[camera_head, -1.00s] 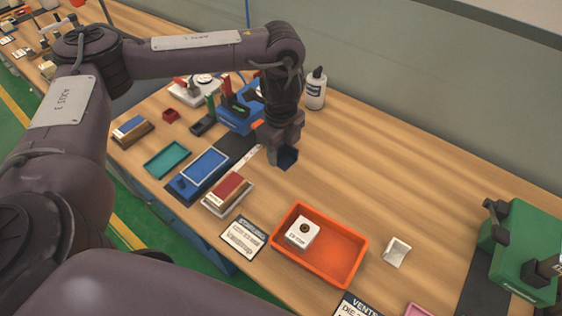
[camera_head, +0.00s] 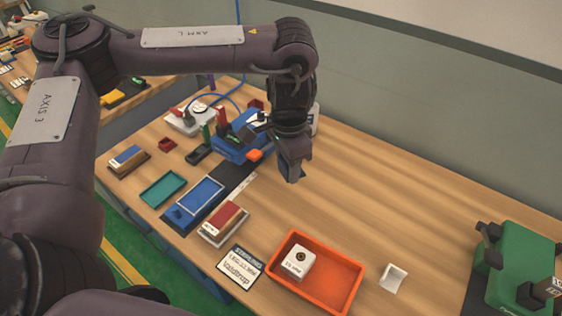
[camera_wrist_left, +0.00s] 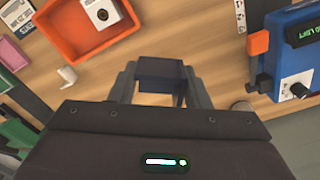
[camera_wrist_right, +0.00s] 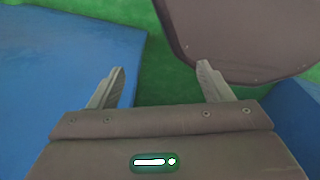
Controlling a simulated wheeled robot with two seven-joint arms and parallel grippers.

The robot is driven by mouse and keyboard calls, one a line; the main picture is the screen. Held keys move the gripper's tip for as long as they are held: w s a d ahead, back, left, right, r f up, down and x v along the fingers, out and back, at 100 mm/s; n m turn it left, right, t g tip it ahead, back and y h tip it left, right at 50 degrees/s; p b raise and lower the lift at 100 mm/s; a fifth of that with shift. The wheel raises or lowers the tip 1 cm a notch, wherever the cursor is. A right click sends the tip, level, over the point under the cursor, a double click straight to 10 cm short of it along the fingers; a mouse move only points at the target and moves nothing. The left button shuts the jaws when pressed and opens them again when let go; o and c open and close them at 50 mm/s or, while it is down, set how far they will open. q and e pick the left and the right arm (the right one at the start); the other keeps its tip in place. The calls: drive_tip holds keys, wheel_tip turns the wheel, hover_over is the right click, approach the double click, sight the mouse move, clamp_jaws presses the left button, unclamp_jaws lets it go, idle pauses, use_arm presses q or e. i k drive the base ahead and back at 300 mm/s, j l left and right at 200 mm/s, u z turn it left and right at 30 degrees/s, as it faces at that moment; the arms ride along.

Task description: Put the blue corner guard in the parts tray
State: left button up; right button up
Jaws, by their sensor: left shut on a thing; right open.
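My left gripper (camera_head: 292,174) is shut on the dark blue corner guard (camera_wrist_left: 160,72), which sits between its fingertips in the left wrist view. In the head view the fingers mostly hide the guard. The gripper is above the bench, beyond the orange tray (camera_head: 346,294) and apart from it. The tray also shows at the upper left of the left wrist view (camera_wrist_left: 72,48). It holds a white block (camera_head: 298,262) with a dark round hole. My right gripper (camera_wrist_right: 160,88) is open and empty, with green floor behind it.
A white angled piece (camera_head: 393,278) lies right of the tray. A green machine (camera_head: 520,265) stands at the far right. A blue device (camera_head: 236,148), a teal tray (camera_head: 163,188) and a red-topped block (camera_head: 224,218) are at the left. Bench right of my left gripper is clear.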

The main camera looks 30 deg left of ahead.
sight(330, 286)
drive_tip(key=k+l+u, duration=0.1)
drive_tip(key=l, duration=0.2)
drive_tip(key=k+l, duration=0.15)
drive_tip(key=l, duration=0.15)
drive_tip(key=k+l+u, duration=0.15)
drive_tip(key=l, duration=0.15)
drive_tip(key=l+u, duration=0.1)
drive_tip(key=l, duration=0.45)
